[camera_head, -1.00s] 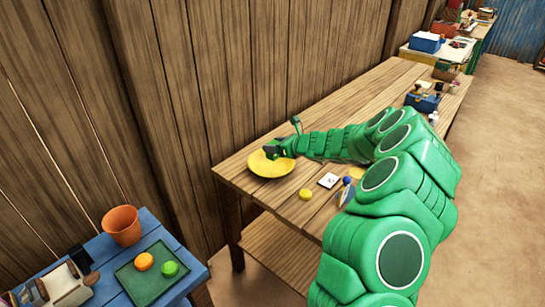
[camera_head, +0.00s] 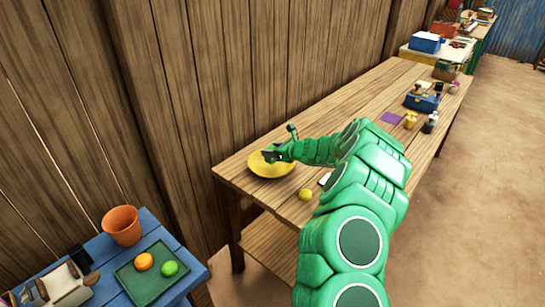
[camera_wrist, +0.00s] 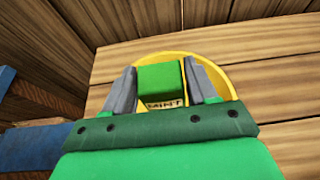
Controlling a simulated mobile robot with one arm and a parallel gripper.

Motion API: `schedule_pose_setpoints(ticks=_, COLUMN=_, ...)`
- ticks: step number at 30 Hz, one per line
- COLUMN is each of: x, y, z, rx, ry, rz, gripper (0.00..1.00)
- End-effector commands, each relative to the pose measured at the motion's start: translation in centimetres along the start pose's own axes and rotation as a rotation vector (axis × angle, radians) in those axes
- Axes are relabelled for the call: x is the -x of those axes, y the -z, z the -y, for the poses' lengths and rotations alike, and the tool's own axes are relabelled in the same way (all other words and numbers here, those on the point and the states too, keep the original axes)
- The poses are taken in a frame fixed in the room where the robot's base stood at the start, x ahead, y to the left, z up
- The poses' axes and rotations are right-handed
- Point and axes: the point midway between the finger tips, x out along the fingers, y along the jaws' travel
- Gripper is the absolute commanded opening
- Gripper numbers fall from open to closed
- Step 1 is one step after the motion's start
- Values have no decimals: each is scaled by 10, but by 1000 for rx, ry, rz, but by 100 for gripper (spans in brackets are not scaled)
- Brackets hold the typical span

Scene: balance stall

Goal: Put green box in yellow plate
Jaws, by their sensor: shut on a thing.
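The green box (camera_wrist: 158,82) shows in the wrist view between the two grey fingers, with a label reading "MINT" on its near side. My gripper (camera_wrist: 162,88) is shut on it. The yellow plate (camera_wrist: 222,72) lies beneath and around the box in that view. In the head view the yellow plate (camera_head: 262,170) is at the near left end of the wooden table, with my gripper (camera_head: 268,156) over it. The box is hidden or too small to tell there. I cannot tell whether the box touches the plate.
A yellow round thing (camera_head: 305,194) lies on the wooden table (camera_head: 335,134) right of the plate. A blue table (camera_head: 185,257) at the lower left holds an orange pot (camera_head: 122,226) and a green tray (camera_head: 140,290) with round items. A plank wall stands behind the plate.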

Motion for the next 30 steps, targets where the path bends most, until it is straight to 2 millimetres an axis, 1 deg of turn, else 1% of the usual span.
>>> schedule_pose_setpoints(ticks=2, x=-4, y=5, z=1, rx=0, ry=-1, rz=-1, gripper=25)
schedule_pose_setpoints(ticks=6, x=-10, y=22, z=0, rx=-2, ry=-1, rz=-1, gripper=25)
schedule_pose_setpoints(ticks=9, x=-14, y=29, z=-1, rx=-2, ry=-3, rz=-1, gripper=25)
schedule_pose_setpoints(ticks=21, x=-15, y=32, z=0, rx=-1, ry=-2, rz=0, gripper=25)
schedule_pose_setpoints(ticks=22, x=-14, y=32, z=0, rx=-1, ry=-2, rz=0, gripper=60)
schedule_pose_setpoints(ticks=26, x=-14, y=32, z=0, rx=-1, ry=-2, rz=0, gripper=80)
schedule_pose_setpoints(ticks=27, x=-14, y=32, z=0, rx=-1, ry=-2, rz=0, gripper=82)
schedule_pose_setpoints(ticks=30, x=-14, y=32, z=0, rx=-1, ry=-1, rz=0, gripper=82)
